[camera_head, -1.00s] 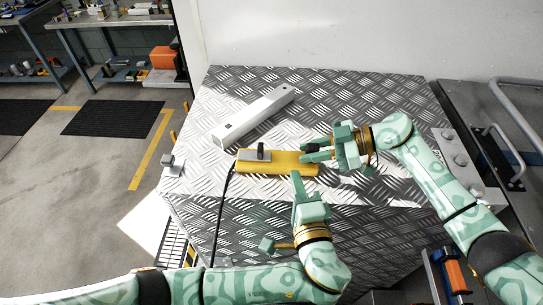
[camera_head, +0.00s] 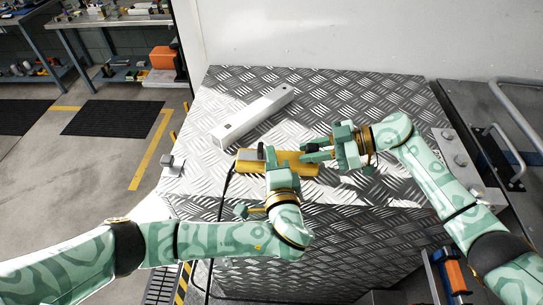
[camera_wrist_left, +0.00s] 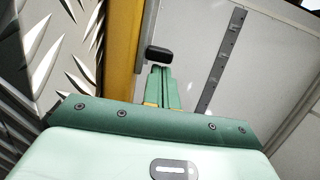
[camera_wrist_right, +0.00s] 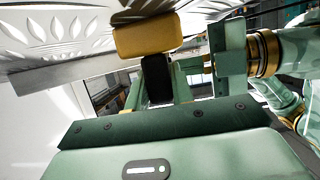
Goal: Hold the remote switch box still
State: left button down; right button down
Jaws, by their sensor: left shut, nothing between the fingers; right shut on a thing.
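The remote switch box (camera_head: 300,168) is a long yellow box lying on the metal tread-plate top. A black lever (camera_head: 261,151) stands up from its left part. My left gripper (camera_head: 269,163) is shut and empty over the box's near side, close to the lever; I cannot tell if it touches. A black piece shows at its fingertips in the left wrist view. My right gripper (camera_head: 306,152) is shut at the box's right end. In the right wrist view a black block (camera_wrist_right: 157,82) sits between its fingers, below the yellow box end (camera_wrist_right: 148,36).
A pale grey rectangular bar (camera_head: 252,117) lies behind the box on the tread plate. A small grey block (camera_head: 173,164) sits at the left edge. A black cable runs from the box's left end over the front edge. The back right of the plate is clear.

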aim_at(258, 155)
pick_arm(q)
jog(key=a, duration=0.3)
jog(key=shift+f, duration=0.1)
jog(key=shift+a, duration=0.55)
jog(key=shift+d, duration=0.1)
pick_arm(e)
jog(key=shift+d, duration=0.1)
pick_arm(q)
jog(key=shift+d, duration=0.2)
jog(key=d, duration=0.2)
jog(key=s+d, duration=0.1)
jog(key=d, duration=0.1)
jog(key=shift+d, duration=0.1)
pick_arm(e)
jog(key=shift+s, duration=0.1)
pick_arm(q)
jog(key=v, duration=0.9)
